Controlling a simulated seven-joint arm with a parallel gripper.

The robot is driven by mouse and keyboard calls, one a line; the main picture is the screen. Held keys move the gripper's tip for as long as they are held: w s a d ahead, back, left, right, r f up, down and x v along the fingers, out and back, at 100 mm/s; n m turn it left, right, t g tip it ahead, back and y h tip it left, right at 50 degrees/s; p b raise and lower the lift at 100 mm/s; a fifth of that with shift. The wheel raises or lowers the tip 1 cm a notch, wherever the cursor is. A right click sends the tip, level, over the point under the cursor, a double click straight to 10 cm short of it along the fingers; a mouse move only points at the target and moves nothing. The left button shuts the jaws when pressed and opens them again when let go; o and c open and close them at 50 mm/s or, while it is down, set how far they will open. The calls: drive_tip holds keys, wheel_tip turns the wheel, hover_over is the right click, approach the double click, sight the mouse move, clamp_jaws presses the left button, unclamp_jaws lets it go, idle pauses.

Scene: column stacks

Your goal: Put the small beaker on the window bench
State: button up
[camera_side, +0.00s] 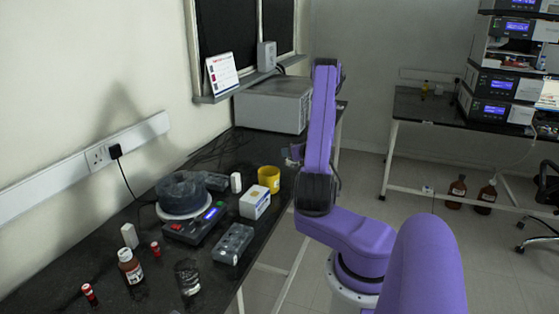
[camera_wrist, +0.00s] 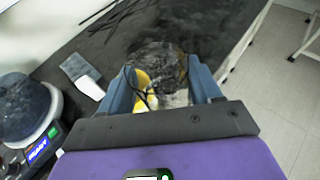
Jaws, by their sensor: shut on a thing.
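The small beaker (camera_wrist: 165,58) is a clear glass vessel between my gripper's blue fingers (camera_wrist: 160,78) in the wrist view. My gripper is shut on it, and the dark bench top shows through the glass. In the side view my gripper (camera_side: 293,156) is mostly hidden behind my purple arm, over the right part of the window bench (camera_side: 215,150). I cannot tell in the side view whether the beaker touches the bench. The bench is black and runs along the wall under the window.
A yellow cup (camera_side: 269,178) stands close by, also in the wrist view (camera_wrist: 142,78). A big grey box (camera_side: 273,105) stands behind.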

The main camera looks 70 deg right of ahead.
drive_tip(key=w+d+f, duration=0.2)
drive_tip(key=d+f, duration=0.1)
drive_tip(key=w+d+f, duration=0.3)
drive_tip(key=d, duration=0.1)
drive_tip(key=w+d+f, duration=0.2)
drive_tip(key=d+f, duration=0.1)
drive_tip(key=d, duration=0.1)
drive_tip(key=shift+w+f, duration=0.15)
drive_tip(key=shift+f, duration=0.05)
drive_tip(key=shift+w+d+f, duration=0.1)
drive_tip(key=shift+d+f, duration=0.1)
drive_tip(key=shift+f, duration=1.5)
drive_tip(key=shift+f, duration=0.15)
drive_tip(key=o, duration=1.1)
